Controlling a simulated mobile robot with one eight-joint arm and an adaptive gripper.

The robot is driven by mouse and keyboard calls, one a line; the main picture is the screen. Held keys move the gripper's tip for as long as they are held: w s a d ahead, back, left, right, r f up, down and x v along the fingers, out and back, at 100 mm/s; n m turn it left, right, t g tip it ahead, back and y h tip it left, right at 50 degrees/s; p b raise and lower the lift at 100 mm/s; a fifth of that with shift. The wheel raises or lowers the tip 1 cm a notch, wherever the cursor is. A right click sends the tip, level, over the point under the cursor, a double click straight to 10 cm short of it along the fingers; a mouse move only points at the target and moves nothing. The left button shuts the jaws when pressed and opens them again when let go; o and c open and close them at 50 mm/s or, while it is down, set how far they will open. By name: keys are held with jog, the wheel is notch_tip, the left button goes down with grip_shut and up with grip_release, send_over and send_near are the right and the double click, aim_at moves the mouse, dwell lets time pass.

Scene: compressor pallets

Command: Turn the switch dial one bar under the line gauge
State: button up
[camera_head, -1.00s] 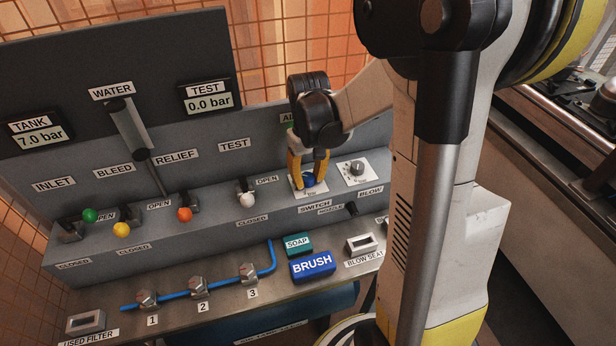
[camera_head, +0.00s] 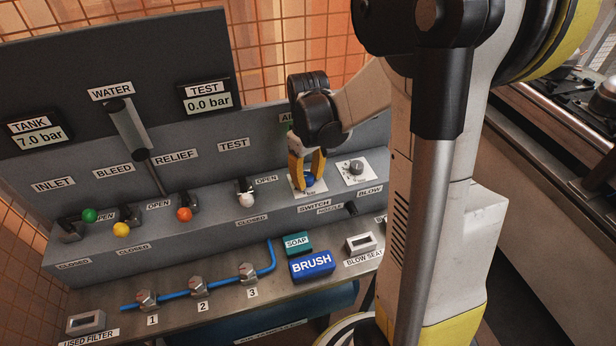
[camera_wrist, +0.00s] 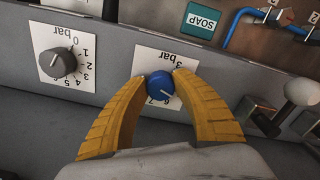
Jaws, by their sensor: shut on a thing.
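The switch dial is a blue round knob (camera_wrist: 160,85) on a white scale plate (camera_wrist: 184,50) marked in bar. In the wrist view it has a pale pointer line, and a 3, a 7 and "bar" can be read beside it. Some scale marks are hidden by the fingers. My gripper (camera_head: 309,179) has its two yellow fingers closed around the knob, and they also show in the wrist view (camera_wrist: 161,87). The air gauge behind my wrist is mostly hidden in the head view, so no line reading shows. The TANK display (camera_head: 38,136) reads 7.0 bar and the TEST display (camera_head: 208,99) 0.0 bar.
A grey BLOW dial (camera_head: 356,168) sits just right of the switch dial. A white-knobbed test lever (camera_head: 247,199) stands to its left. Orange, yellow and green valve knobs are further left. A green soap block (camera_head: 298,244) and blue brush block (camera_head: 312,264) lie on the ledge below.

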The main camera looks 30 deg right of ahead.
aim_at(308, 177)
jog(key=o, duration=1.2)
notch_tip(308, 177, up, 12)
jog(key=s+a+r+m+t, duration=0.1)
jog(key=s+a+t, duration=0.6)
jog(key=s+a, duration=0.3)
jog(key=a, duration=0.3)
jog(key=shift+s+a+m, duration=0.2)
jog(key=shift+a+m, duration=0.1)
jog(key=shift+m, duration=0.1)
